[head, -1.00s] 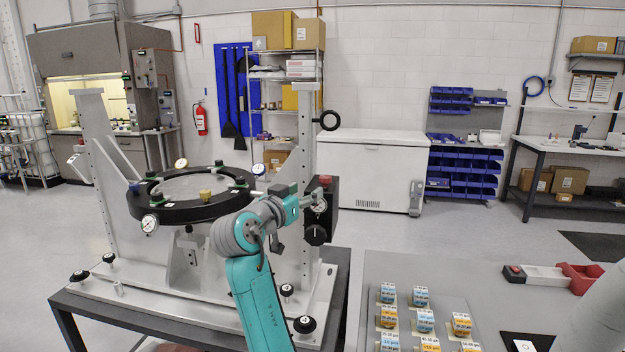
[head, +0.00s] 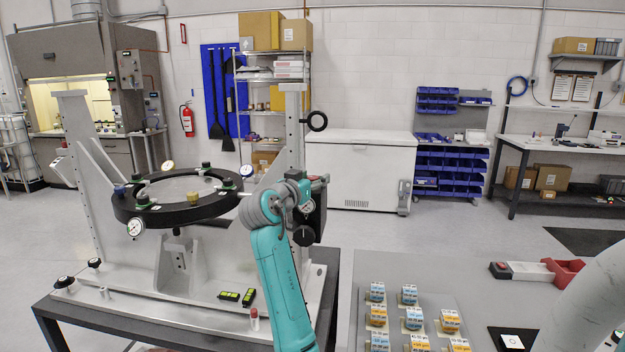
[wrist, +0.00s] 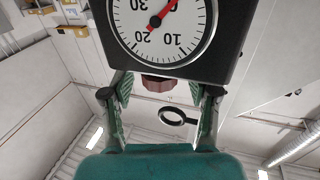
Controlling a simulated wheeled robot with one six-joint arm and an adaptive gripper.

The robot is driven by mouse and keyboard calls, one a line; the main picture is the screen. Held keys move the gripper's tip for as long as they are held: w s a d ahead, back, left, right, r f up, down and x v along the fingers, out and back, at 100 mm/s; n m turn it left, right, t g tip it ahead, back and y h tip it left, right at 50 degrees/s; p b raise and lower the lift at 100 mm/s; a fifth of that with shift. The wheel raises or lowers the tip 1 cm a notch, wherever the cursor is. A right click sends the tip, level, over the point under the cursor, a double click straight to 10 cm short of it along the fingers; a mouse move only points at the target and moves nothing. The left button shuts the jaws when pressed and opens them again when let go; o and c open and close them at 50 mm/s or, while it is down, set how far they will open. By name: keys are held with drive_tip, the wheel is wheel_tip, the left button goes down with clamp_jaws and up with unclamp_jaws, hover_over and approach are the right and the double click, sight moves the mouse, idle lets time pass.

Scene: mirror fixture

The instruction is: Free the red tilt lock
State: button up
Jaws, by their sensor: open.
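The red tilt lock shows as a dull red knob (wrist: 160,83) in the wrist view, under the edge of a black housing with a white dial (wrist: 160,28). In the head view, only a bit of red (head: 319,178) shows on top of the black housing (head: 320,212), at the fixture's right upright. My gripper (wrist: 160,97) is open, with one finger on each side of the knob and gaps on both sides. Its depth relative to the knob is hard to judge. In the head view my own arm mostly hides the gripper.
The mirror fixture's black ring (head: 128,210) lies left of my arm. A black ring on a stem (head: 316,121) sticks out from the upright; it also shows beyond the fingers (wrist: 178,117). Labelled blocks (head: 410,294) stand on the grey table at right.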

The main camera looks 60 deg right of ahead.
clamp_jaws()
drive_tip(key=shift+n+t, duration=0.3)
drive_tip(key=shift+t, duration=0.2)
drive_tip(key=n+t+y, duration=0.1)
drive_tip(key=n+t, duration=0.1)
drive_tip(key=t, duration=0.1)
drive_tip(key=n+t+y, duration=0.1)
drive_tip(key=n+t, duration=0.1)
drive_tip(key=shift+s+d+t, duration=0.15)
drive_tip(key=shift+s+t, duration=0.05)
drive_tip(key=shift+t, duration=0.2)
drive_tip(key=n+t+y, duration=0.4)
drive_tip(key=t, duration=0.1)
drive_tip(key=n+t+y, duration=0.2)
drive_tip(key=y, duration=0.1)
drive_tip(key=n+t+y, duration=0.1)
drive_tip(key=n+y, duration=0.2)
drive_tip(key=shift+d+t+y, duration=0.1)
drive_tip(key=shift+t+y, duration=0.3)
drive_tip(key=shift+n+t+y, duration=0.4)
drive_tip(key=shift+n+y, duration=1.5)
drive_tip(key=shift+y, duration=1)
